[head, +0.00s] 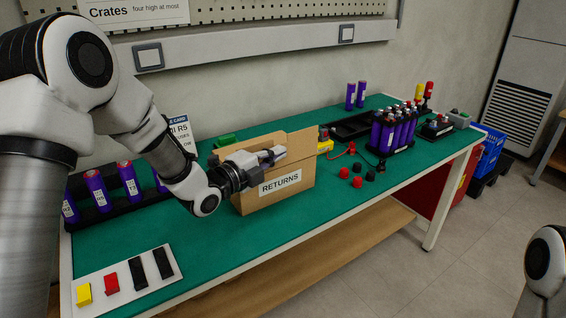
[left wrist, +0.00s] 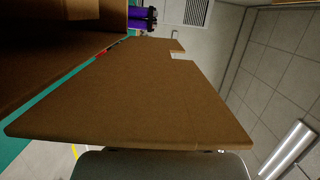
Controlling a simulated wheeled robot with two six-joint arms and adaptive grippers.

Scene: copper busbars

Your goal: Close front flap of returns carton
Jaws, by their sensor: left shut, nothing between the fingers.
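The brown returns carton (head: 290,196) stands on the green bench with its RETURNS label facing me. A cardboard flap (head: 300,141) stands up behind my gripper. My left gripper (head: 278,153) is shut and empty, at the top of the carton near its front edge. In the left wrist view a large cardboard flap (left wrist: 130,95) fills the middle, just beyond the grey gripper part at the bottom; I cannot tell whether they touch. My gripper and wrist hide part of the carton's top and left side. My right gripper is out of view.
Purple cells (head: 128,181) stand in a rack at left, and more purple cells (head: 388,134) at right. Red and black caps (head: 357,182) lie right of the carton. A white strip (head: 125,283) with coloured blocks lies at front left. Green surface is clear in front of the carton.

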